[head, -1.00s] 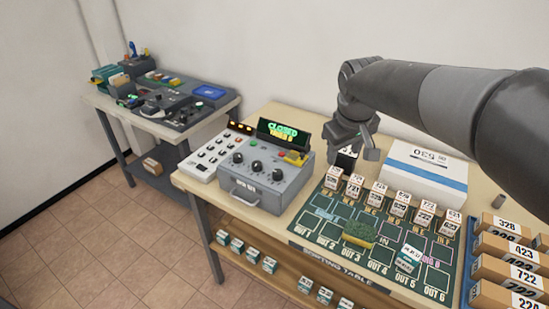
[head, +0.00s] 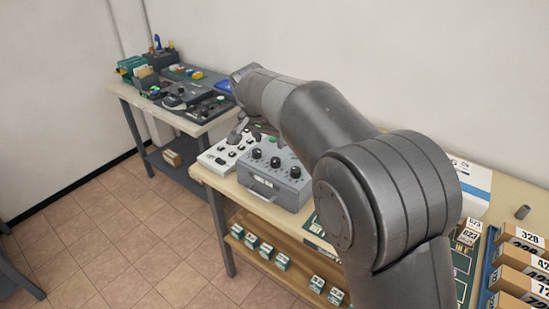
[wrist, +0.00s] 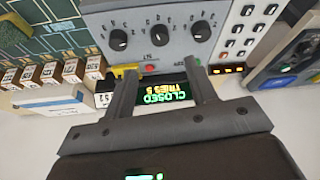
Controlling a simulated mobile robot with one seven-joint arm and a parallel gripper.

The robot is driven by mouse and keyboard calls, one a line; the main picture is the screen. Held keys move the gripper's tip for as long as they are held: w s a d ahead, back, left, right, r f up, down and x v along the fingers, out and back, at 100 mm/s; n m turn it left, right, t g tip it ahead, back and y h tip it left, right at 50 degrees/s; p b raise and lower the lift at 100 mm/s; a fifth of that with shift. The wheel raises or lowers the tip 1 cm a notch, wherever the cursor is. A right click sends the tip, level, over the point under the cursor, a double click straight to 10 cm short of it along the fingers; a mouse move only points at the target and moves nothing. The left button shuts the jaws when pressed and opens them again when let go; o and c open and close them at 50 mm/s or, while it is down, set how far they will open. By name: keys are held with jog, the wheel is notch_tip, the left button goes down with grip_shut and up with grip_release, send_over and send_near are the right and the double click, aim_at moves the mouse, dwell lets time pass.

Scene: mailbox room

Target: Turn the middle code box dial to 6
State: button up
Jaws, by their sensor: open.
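The grey code box (head: 262,186) stands on the table, partly behind my arm in the head view. Its three black dials sit in a row, with the middle dial (head: 275,162) between the other two. The wrist view shows the box upside down, with the middle dial (wrist: 159,35) beyond my fingertips. The dial's setting is too small to read. A lit display (wrist: 165,92) reads "CLOSED" and "TRIES 5" between my fingers. My gripper (wrist: 158,72) is open and empty, apart from the dials. In the head view it is largely hidden by my arm.
A white keypad (head: 222,155) adjoins the box on the left. In the wrist view, a red button (wrist: 150,68) and a yellow part (wrist: 126,72) lie near the fingertips. Small labelled boxes (wrist: 48,72) and a white carton (wrist: 55,104) stand to one side.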

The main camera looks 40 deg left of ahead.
aim_at(276, 159)
jog(key=x, duration=1)
jog(key=shift+w+f, duration=0.15)
jog(key=shift+f, duration=0.25)
jog(key=c, duration=1)
jog(key=n+y, duration=0.1)
jog(key=n, duration=0.1)
jog(key=n+y, duration=0.1)
jog(key=n, duration=0.2)
jog(key=shift+w+d+r+g, duration=0.1)
jog(key=shift+w+g, duration=0.05)
jog(key=shift+g, duration=0.25)
jog(key=n, duration=0.2)
jog(key=n+g+y, duration=0.1)
jog(key=n, duration=0.2)
jog(key=shift+g, duration=0.3)
jog(key=shift+n, duration=0.4)
